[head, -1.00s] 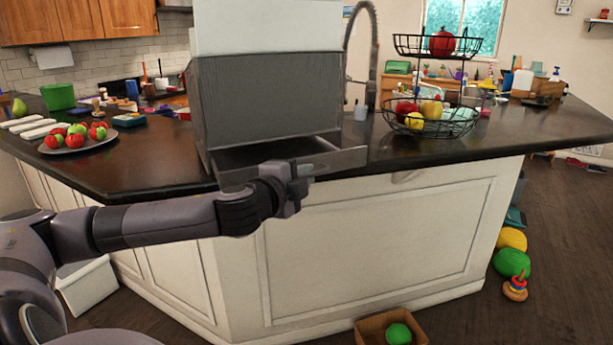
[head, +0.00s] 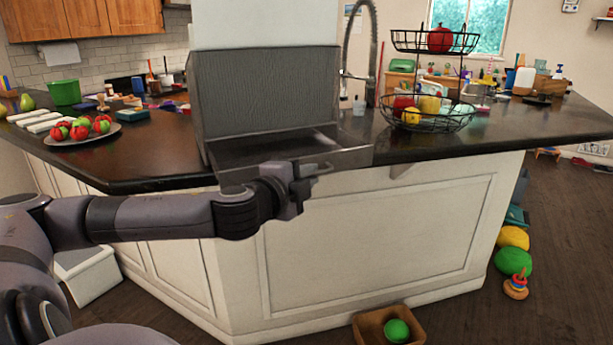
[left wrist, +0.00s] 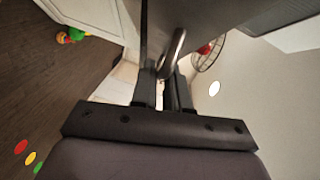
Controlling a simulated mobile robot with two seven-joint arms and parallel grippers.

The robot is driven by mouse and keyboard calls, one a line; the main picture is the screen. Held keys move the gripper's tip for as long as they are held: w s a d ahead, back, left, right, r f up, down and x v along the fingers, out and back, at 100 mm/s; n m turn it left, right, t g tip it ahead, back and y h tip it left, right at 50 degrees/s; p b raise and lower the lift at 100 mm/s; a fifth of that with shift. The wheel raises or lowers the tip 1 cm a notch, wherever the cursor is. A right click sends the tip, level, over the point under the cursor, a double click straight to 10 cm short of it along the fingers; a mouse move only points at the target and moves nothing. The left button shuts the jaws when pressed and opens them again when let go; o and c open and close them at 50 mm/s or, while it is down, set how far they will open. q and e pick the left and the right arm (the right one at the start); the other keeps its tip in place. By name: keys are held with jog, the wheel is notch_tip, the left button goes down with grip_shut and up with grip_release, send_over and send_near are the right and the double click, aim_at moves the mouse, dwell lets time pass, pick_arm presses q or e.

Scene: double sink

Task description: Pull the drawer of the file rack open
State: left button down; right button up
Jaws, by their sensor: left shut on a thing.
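The grey file rack (head: 265,92) stands on the dark counter in the head view, with white sheets (head: 265,22) rising from its top. Its drawer (head: 345,158) is pulled part way out and juts past the counter's front edge; its inside is partly visible. My left gripper (head: 306,180) is at the drawer's front. In the left wrist view the fingers (left wrist: 165,85) are shut on the drawer's metal handle (left wrist: 173,52). The handle is mostly hidden behind the gripper in the head view. My right gripper is in neither view.
A wire two-tier fruit basket (head: 430,118) stands right of the rack on the counter (head: 500,130). A plate of apples (head: 85,138) lies to the left. A box with a green ball (head: 396,331) is on the floor.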

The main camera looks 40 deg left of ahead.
pick_arm(q)
jog(key=c, duration=1.2)
grip_release()
jog(key=v, duration=0.7)
